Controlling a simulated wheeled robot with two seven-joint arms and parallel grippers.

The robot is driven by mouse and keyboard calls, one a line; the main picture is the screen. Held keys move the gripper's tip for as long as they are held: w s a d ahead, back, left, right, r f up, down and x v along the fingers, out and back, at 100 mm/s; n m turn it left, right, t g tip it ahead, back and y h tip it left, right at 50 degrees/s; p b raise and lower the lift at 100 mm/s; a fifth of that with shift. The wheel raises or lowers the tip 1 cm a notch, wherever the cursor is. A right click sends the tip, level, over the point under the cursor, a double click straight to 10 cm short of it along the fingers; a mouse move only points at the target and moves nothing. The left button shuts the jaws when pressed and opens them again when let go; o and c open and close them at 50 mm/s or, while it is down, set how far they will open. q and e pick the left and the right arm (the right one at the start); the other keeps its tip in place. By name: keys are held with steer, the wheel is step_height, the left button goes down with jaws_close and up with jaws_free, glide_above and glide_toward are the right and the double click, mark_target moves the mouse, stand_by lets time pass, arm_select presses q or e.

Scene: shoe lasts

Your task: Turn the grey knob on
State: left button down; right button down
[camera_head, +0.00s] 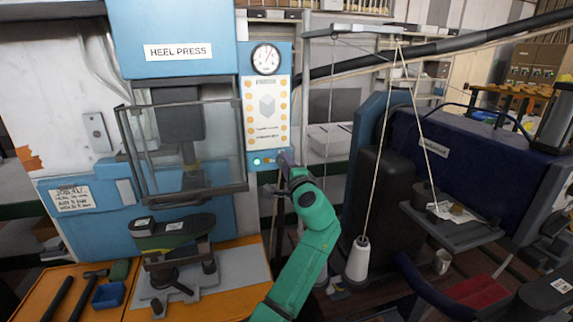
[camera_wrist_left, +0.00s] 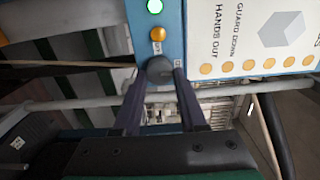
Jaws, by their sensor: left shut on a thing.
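The grey knob (camera_wrist_left: 159,69) is round and dark, low on the blue control panel (camera_head: 284,56) of the heel press (camera_head: 175,40). My left gripper (camera_head: 285,160) is at the panel's lower edge. In the left wrist view its two dark fingers are shut on the knob, one on each side. The fingers and wrist hide the knob in the head view. A lit green lamp (camera_wrist_left: 155,6) and an amber button (camera_wrist_left: 158,33) are in line with the knob. I cannot read the knob's setting. My right gripper is not in view.
A glass guard (camera_head: 180,150) hangs in front of the press, left of my arm. A shoe last (camera_head: 172,232) stands below it. Hammers and a blue tray (camera_head: 109,295) lie at lower left.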

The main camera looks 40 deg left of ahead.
arm_select(q)
steer(key=shift+r, duration=0.25)
steer(key=c, duration=0.7)
jaws_free()
steer(key=shift+o, duration=1.2)
steer(key=shift+a+f, duration=0.2)
steer(key=shift+d+f, duration=0.1)
steer(key=shift+d, duration=0.15)
steer(key=b+v, duration=0.6)
steer(key=v, duration=0.8)
